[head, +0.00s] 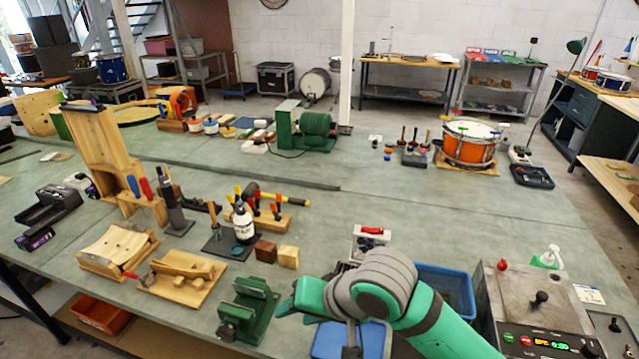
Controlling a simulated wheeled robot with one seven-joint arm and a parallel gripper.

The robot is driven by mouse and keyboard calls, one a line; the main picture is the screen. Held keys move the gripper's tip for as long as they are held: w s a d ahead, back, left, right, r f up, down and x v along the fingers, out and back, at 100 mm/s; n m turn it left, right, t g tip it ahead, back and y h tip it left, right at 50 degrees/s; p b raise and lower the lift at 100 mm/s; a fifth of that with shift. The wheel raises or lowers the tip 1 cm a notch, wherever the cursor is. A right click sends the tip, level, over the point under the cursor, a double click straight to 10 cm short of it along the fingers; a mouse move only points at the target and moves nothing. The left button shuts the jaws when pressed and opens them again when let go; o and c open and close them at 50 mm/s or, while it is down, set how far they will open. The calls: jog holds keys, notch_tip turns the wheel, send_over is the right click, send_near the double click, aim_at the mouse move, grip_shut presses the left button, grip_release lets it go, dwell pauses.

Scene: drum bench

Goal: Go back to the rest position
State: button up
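My green and grey arm (385,285) reaches in from the lower right over the front of the bench. Its grey joint is bent, and a green section extends left from it, close to a dark green clamp-like fixture (248,310). I cannot make out the fingers of my gripper, so I cannot tell if it is open or shut, or if it holds anything. A blue pad (330,342) lies partly hidden below the arm.
A blue bin (452,285) and a metal box with a lit display (535,310) stand right of the arm. A small tray with a red part (371,240) is just behind it. Wooden blocks (288,256) and a white bottle (243,225) stand left. The bench middle (390,195) is clear.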

jog(key=w+a+r+m+t+y, duration=0.1)
jog(key=w+a+r+t+y, duration=0.25)
jog(key=a+r, duration=0.2)
jog(key=w+a+r+t+y, duration=0.3)
jog(key=a+r+t+y, duration=0.15)
jog(key=a, duration=0.25)
jog(key=s+d+f+m+t+h, duration=0.2)
jog(key=s+d+f+m+h, duration=0.15)
jog(key=f, duration=0.35)
jog(key=s+d+f+m+t+h, duration=0.25)
jog(key=s+f+h, duration=0.2)
jog(key=f, duration=0.25)
jog(key=s+d+f+m+t+h, duration=0.2)
jog(key=s+d+f+h, duration=0.1)
jog(key=f+h, duration=0.3)
jog(key=s+d+f+n+g, duration=0.1)
jog(key=s+d+f+n, duration=0.1)
jog(key=s, duration=0.6)
jog(key=s+d+f+n+g, duration=0.1)
jog(key=s+d+f+n, duration=0.2)
jog(key=s, duration=0.5)
jog(key=s+d+f+n+g, duration=0.1)
jog(key=s+f+n, duration=0.3)
jog(key=s, duration=0.4)
jog(key=shift+s+d, duration=0.3)
jog(key=shift+d, duration=0.45)
jog(key=shift+w, duration=0.2)
